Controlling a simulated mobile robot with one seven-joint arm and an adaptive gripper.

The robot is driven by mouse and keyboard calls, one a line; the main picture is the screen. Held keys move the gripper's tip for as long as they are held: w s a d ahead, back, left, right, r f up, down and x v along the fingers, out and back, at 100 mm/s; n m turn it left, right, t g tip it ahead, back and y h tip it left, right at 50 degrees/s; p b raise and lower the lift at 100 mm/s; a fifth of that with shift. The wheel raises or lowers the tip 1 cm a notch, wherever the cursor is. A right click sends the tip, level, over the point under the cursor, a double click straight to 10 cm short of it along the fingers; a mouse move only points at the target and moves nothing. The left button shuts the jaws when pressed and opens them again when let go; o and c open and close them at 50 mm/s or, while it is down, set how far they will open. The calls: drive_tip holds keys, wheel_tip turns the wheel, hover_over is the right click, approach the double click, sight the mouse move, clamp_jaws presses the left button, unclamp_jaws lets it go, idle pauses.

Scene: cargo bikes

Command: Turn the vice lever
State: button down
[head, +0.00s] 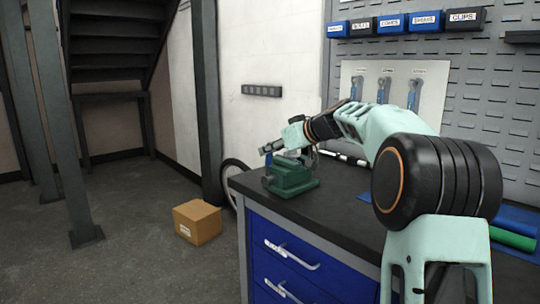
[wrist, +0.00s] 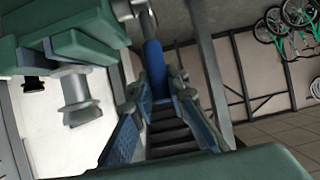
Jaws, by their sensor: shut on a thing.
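The green vice (head: 290,178) stands on the dark bench top near its left corner. My gripper (head: 292,150) is directly above the vice, reaching in from the right. In the wrist view, the blue vice lever (wrist: 153,62) lies between the two fingertips (wrist: 157,88), and the gripper is shut on it. Green vice parts (wrist: 75,38) and a grey metal screw or spindle (wrist: 80,100) show at the left of that view. In the head view the lever is mostly hidden by the gripper.
The bench (head: 335,195) has blue drawers (head: 300,255) in front. A cardboard box (head: 197,221) is on the floor to the left. A pegboard (head: 490,110) with labelled bins (head: 393,23) is behind. Blue and green rolls (head: 512,238) lie at the bench's right. Floor at left is mostly clear.

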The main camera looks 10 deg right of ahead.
idle(0.3)
drive_tip(key=c, duration=1.8)
unclamp_jaws()
drive_tip(key=shift+d, duration=0.1)
drive_tip(key=shift+c, duration=0.2)
drive_tip(key=shift+s, duration=0.1)
drive_tip(key=v, duration=1.2)
